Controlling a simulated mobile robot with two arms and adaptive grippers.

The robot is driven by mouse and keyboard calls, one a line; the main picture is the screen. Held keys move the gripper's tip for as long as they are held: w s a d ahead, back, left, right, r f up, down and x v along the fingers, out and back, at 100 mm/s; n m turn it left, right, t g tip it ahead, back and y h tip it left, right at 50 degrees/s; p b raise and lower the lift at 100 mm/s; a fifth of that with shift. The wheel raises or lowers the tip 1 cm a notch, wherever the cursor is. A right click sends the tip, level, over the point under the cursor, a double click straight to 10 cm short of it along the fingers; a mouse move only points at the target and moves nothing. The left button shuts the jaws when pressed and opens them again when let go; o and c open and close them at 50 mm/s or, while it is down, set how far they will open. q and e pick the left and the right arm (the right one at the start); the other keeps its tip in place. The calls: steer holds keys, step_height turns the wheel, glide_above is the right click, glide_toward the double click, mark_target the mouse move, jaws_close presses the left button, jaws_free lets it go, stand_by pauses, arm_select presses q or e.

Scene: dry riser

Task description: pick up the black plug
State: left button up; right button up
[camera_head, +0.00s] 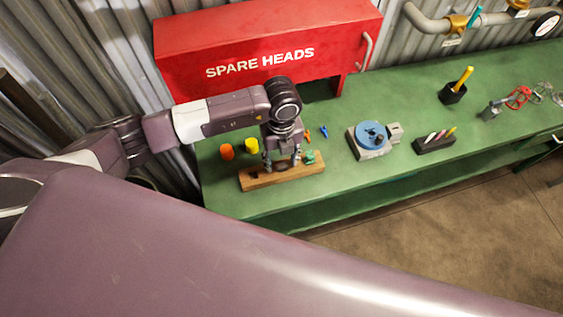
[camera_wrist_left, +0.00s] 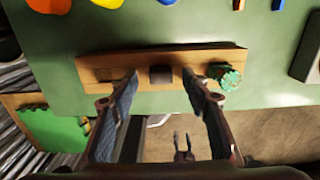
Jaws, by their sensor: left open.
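A wooden board (camera_head: 256,183) lies on the green bench, and it spans the left wrist view (camera_wrist_left: 213,61). A small dark block (camera_wrist_left: 161,74), which looks like the black plug, sits in the middle of the board. My left gripper (camera_head: 282,162) points down over the board, open and empty. In the left wrist view its fingertips (camera_wrist_left: 160,80) are on either side of the dark block, with gaps at both sides. In the head view the gripper blocks the plug. How high the fingertips are above the block is hard to tell.
A green toothed cap (camera_wrist_left: 229,76) stands at the board's right end, close to the right finger. Orange (camera_head: 227,152) and yellow (camera_head: 252,146) cups stand behind the board. A blue disc on a grey base (camera_head: 370,137) is to the right. A red cabinet (camera_head: 262,45) stands behind.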

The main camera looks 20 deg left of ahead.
arm_select(q)
steer(key=shift+f, duration=0.6)
jaws_close()
steer(key=shift+w+r, duration=0.1)
steer(key=shift+r, duration=0.05)
